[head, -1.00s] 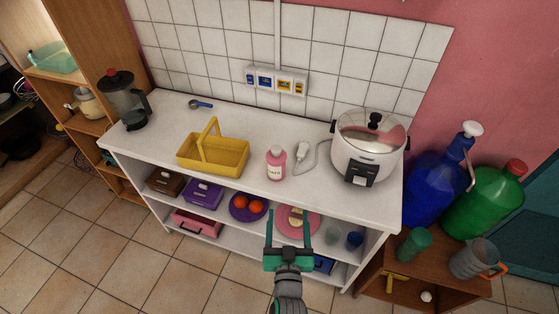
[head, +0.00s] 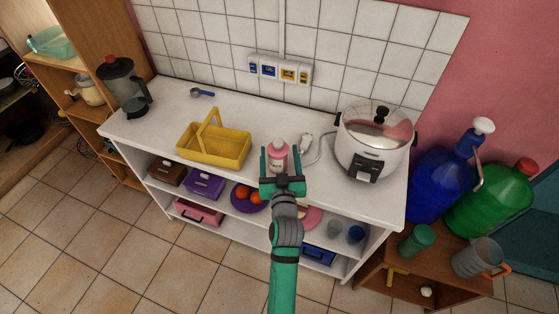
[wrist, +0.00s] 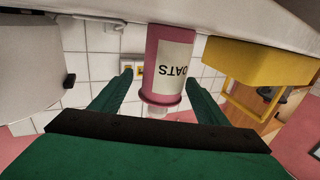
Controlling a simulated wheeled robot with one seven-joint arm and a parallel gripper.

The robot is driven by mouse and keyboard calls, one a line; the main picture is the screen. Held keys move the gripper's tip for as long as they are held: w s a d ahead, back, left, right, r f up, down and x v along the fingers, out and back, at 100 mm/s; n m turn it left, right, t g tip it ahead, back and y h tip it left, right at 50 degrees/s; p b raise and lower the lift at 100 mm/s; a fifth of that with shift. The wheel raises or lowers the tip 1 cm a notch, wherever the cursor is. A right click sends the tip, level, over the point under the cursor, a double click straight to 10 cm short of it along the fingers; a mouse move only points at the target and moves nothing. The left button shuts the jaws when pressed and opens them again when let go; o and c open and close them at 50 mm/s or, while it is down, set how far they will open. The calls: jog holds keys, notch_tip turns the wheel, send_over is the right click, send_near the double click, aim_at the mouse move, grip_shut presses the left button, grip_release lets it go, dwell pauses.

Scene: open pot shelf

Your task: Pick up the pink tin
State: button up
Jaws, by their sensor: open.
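The pink tin (head: 278,148) stands upright on the white counter, with a pale label. In the wrist view the tin (wrist: 164,62) appears upside down, and its label reads "OATS". My gripper (head: 281,160) is open at the counter's front side, its fingers on the near side of the tin. In the wrist view one finger shows on each side of the tin, with gaps between. I cannot tell how deep the tin sits between the fingertips. The gripper hides the tin's lower part in the head view.
A yellow basket (head: 228,153) stands left of the tin. The shelf below holds a purple plate (head: 240,203) with oranges. The counter front between basket and cooker is clear.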

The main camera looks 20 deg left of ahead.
jog(key=shift+w+a+r, duration=0.15)
jog(key=shift+w+a, duration=0.05)
jog(key=shift+a, duration=0.1)
jog(key=shift+x, duration=2.2)
jog(key=shift+s+d+r, duration=0.1)
jog(key=shift+d, duration=0.05)
jog(key=c, duration=1.2)
jog(key=shift+c, duration=0.4)
jog(key=shift+r, duration=0.1)
